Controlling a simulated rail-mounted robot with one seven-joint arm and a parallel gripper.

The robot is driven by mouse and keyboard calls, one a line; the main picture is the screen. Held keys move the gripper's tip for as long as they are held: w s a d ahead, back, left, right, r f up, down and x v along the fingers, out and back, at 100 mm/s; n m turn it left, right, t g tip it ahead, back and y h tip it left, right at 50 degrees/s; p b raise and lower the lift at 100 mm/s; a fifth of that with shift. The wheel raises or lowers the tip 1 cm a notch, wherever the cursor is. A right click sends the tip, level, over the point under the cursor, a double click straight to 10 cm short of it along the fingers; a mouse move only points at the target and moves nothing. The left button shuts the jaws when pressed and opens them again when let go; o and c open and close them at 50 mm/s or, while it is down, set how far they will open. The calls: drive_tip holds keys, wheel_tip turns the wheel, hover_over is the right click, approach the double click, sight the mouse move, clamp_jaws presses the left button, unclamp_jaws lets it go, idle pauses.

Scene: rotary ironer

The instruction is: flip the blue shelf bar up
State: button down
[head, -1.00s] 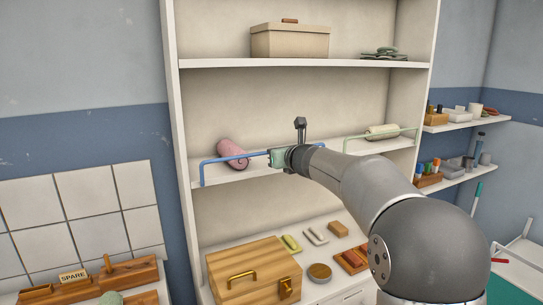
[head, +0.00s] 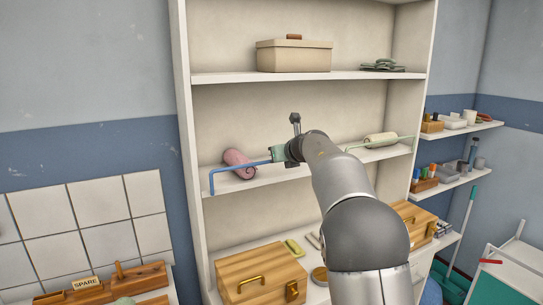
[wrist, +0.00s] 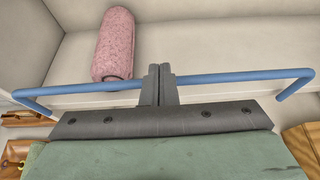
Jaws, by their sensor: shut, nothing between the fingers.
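The blue shelf bar (head: 240,166) runs along the front of the middle shelf (head: 262,178), with its left end bent downward. My gripper (head: 272,156) is at the bar, right of the pink roll. In the wrist view its shut fingers (wrist: 159,69) cross the bar near its middle, and hide a short piece of it. Nothing is held between them. I cannot tell whether they touch the bar. My arm hides the bar's right end in the head view.
A pink roll (head: 239,164) lies on the shelf behind the bar. A green bar (head: 378,142) and a cream roll (head: 381,140) are further right. A beige box (head: 293,57) stands on the shelf above; a wooden box (head: 262,276) stands below.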

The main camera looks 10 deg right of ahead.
drive_tip(key=shift+w+f, duration=0.15)
drive_tip(key=shift+f, duration=0.2)
idle(0.3)
drive_tip(key=shift+d, duration=0.1)
